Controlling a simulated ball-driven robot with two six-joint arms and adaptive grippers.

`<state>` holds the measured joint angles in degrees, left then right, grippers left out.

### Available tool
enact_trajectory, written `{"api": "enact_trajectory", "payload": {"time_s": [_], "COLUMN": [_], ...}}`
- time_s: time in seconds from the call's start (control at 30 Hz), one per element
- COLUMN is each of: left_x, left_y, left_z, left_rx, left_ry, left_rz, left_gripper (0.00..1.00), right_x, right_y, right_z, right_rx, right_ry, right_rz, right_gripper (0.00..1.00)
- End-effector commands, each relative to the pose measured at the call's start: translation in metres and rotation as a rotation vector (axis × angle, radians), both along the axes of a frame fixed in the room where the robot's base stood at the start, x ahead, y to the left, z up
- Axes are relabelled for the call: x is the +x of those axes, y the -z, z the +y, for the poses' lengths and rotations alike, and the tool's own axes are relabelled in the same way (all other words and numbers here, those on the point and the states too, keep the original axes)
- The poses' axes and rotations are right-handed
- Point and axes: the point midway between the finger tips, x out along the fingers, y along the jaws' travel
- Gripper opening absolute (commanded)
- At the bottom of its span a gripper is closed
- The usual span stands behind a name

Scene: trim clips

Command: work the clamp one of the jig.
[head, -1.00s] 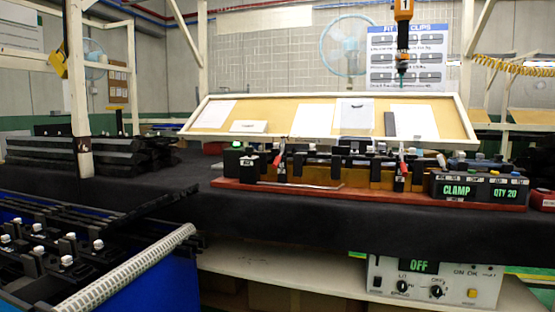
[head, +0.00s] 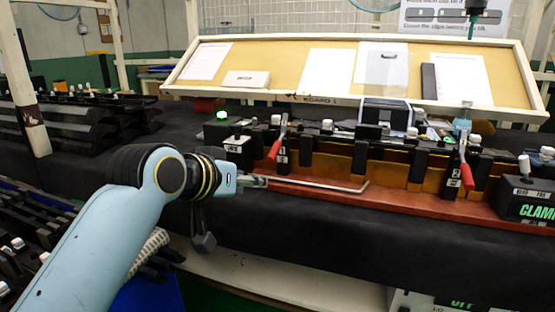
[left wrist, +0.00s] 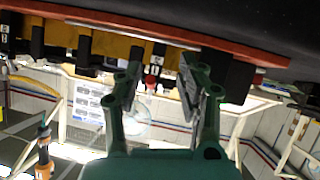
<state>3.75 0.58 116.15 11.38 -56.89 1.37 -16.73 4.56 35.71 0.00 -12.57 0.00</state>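Clamp one (head: 281,150) stands on the left part of the jig (head: 408,200), marked with a 1. Its red-gripped handle (head: 273,151) leans in the head view. My left gripper (head: 260,181) is in front of and below clamp one, apart from it. In the left wrist view, which looks upside down, my left gripper (left wrist: 158,72) has its fingers spread with nothing held. A small red part (left wrist: 150,82), apparently the handle, shows between the fingers. Clamp two (head: 464,172) also has a red handle, at the right. My right gripper is in neither view.
A bent metal rod (head: 318,184) runs along the jig's front, near my left gripper. A box with a lit green lamp (head: 222,115) stands left of clamp one. A tilted board with papers (head: 330,75) is behind. The black bench front (head: 330,235) is clear.

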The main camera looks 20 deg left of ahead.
Motion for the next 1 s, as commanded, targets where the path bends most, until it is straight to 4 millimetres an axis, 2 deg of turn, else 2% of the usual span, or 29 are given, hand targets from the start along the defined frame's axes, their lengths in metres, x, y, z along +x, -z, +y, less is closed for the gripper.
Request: {"api": "enact_trajectory", "payload": {"time_s": [0.03, 0.1, 0.2, 0.33, 0.47, 0.7, 0.83, 1.0], "left_x": [0.005, 0.01, 0.018, 0.032, 0.054, 0.096, 0.109, 0.115], "left_y": [-0.027, -0.049, -0.062, -0.056, -0.046, -0.028, -0.023, -0.02], "left_z": [-0.001, -0.002, -0.003, -0.005, -0.009, -0.017, -0.019, -0.02], "left_rx": [-0.005, -0.007, -0.009, -0.01, -0.009, -0.01, -0.009, -0.008], "left_ry": [0.001, 0.001, 0.001, 0.0, 0.001, 0.0, 0.0, 0.0], "left_rz": [-0.041, -0.077, -0.096, -0.097, -0.097, -0.097, -0.097, -0.097], "left_gripper": [0.39, 0.39, 0.39, 0.39, 0.39, 0.39, 0.39, 0.39], "right_x": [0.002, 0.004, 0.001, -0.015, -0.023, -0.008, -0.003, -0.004], "right_y": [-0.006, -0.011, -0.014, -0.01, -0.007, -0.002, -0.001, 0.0], "right_z": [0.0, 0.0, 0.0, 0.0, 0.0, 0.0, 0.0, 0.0], "right_rx": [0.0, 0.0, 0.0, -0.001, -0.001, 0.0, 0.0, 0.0], "right_ry": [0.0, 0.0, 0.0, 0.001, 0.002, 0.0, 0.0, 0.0], "right_rz": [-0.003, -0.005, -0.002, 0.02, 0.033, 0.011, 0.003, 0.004], "right_gripper": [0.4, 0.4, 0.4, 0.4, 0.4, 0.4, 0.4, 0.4]}}
